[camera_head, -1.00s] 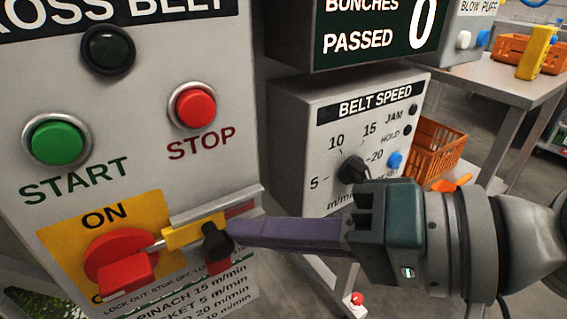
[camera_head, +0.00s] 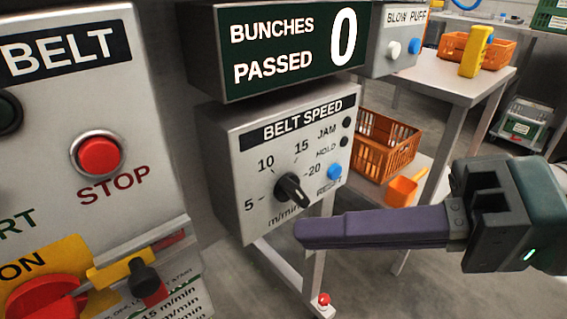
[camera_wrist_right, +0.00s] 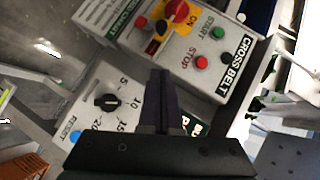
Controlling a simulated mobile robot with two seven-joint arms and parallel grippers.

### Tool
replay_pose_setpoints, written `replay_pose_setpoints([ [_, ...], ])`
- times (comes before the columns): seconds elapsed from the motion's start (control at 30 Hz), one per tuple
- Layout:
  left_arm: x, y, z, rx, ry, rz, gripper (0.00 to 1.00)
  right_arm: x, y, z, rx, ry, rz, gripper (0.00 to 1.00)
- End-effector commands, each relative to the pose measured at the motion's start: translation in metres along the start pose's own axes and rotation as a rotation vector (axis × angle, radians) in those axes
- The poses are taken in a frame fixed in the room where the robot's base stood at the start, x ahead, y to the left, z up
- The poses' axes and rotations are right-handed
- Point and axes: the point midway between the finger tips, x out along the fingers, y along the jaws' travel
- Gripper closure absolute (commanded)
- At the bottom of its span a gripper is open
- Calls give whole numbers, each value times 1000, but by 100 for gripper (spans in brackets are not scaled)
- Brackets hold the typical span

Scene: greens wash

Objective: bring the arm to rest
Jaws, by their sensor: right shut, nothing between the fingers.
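My right gripper (camera_head: 300,236) comes in from the right in the head view, its purple fingers shut with nothing between them. The fingertips are in front of and just below the belt speed box (camera_head: 230,150), near its black knob (camera_head: 291,190); whether they touch it I cannot tell. In the right wrist view the shut fingers (camera_wrist_right: 160,75) point toward the cross belt panel (camera_wrist_right: 235,60). On that panel a yellow slide (camera_head: 118,265) with a black knob lies beside the red rotary switch (camera_head: 45,300). My left gripper is not in view.
The red stop button (camera_head: 99,156) is at left. A display box (camera_head: 290,50) sits above the belt speed box. Behind are a table (camera_head: 450,85) with an orange crate (camera_head: 505,50), and a lower orange basket (camera_head: 385,145). Open floor shows below right.

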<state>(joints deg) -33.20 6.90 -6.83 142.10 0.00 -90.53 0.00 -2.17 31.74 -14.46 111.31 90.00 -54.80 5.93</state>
Motion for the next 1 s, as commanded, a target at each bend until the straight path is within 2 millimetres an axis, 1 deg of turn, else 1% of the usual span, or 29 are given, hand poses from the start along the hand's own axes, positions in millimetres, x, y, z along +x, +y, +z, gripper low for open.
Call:
replay_pose_setpoints([
  [0.23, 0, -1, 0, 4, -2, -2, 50, 0, 0, 0, -1, 0, 0, 100],
  [0.27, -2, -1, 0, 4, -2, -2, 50, -1, -2, 0, -3, -2, 2, 100],
  [0.33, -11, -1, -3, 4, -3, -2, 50, -2, -8, 2, -18, -12, 16, 100],
  [0.37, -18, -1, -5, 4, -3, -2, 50, -3, -13, 4, -32, -20, 28, 100],
  [0.47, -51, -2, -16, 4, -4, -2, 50, -10, -34, 15, -107, -61, 105, 100],
  [0.5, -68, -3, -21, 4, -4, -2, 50, -15, -44, 19, -147, -80, 152, 100],
  [0.57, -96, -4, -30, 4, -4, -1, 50, -26, -57, 26, -207, -110, 238, 100],
  [0.6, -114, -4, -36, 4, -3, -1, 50, -34, -65, 29, -244, -128, 302, 100],
  [0.67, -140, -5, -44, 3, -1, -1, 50, -49, -74, 32, -292, -151, 407, 100],
  [0.7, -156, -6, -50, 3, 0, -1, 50, -61, -80, 33, -317, -165, 479, 100],
  [0.77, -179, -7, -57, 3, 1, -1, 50, -82, -89, 33, -342, -181, 590, 100],
  [0.8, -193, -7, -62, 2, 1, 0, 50, -97, -95, 33, -351, -190, 666, 100],
  [0.87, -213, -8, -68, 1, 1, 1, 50, -121, -104, 32, -356, -202, 777, 100],
  [0.9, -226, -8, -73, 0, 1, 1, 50, -139, -110, 31, -354, -210, 852, 100],
  [0.97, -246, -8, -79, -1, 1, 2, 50, -166, -121, 30, -339, -219, 962, 100],
  [1.0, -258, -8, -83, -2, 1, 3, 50, -186, -130, 30, -324, -226, 1037, 100],
])
